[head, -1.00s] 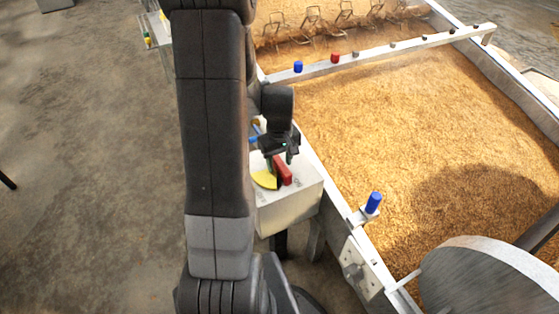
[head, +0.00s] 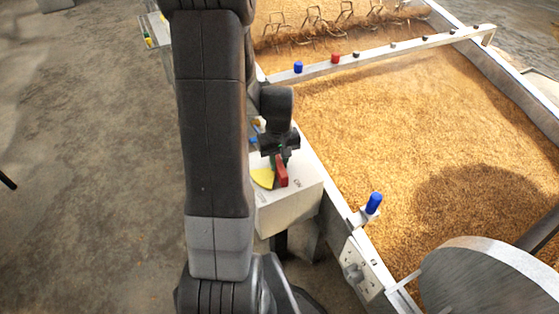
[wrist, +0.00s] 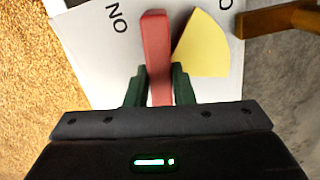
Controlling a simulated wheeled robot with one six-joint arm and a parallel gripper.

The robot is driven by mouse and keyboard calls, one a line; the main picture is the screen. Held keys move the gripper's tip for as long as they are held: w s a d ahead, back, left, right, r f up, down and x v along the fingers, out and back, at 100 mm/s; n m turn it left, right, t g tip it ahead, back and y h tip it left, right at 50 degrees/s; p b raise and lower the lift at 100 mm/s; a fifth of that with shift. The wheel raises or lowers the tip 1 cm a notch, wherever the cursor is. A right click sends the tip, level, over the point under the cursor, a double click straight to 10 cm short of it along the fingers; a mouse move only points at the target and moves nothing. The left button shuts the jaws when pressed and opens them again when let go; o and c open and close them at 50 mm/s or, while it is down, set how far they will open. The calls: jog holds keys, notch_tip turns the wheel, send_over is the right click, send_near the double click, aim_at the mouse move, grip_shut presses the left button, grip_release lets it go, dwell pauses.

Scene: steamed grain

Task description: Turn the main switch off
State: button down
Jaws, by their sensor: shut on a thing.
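The main switch is a red handle (head: 282,174) on top of a pale box (head: 288,210) beside the grain bed. It also shows in the wrist view (wrist: 157,45), pointing straight up the picture. A yellow wedge (wrist: 204,48) lies just right of it. An "ON" label (wrist: 117,18) is at its left, and a partly hidden label starting with "O" (wrist: 225,4) is at its right. My gripper (head: 279,157) points down over the box and is shut on the red handle, one dark finger on each side.
The metal-walled bed of grain (head: 410,130) lies right of the box. A blue knob (head: 373,203) stands on its near wall, and a large metal disc (head: 485,275) is at lower right. Open concrete floor (head: 90,170) is at left.

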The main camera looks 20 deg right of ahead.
jog(key=m, duration=0.4)
jog(key=shift+w+a, duration=0.1)
jog(key=shift+a, duration=0.2)
jog(key=m, duration=0.4)
jog(key=shift+w+a, duration=0.15)
jog(key=shift+a, duration=0.05)
jog(key=m, duration=0.4)
jog(key=shift+w+a+m, duration=0.15)
jog(key=shift+w+m, duration=0.1)
jog(key=shift+m, duration=0.05)
jog(key=shift+w+m, duration=0.2)
jog(key=shift+m, duration=1.6)
jog(key=c, duration=1.2)
grip_release()
jog(key=shift+c, duration=0.2)
notch_tip(320, 180, up, 14)
jog(key=p, duration=0.2)
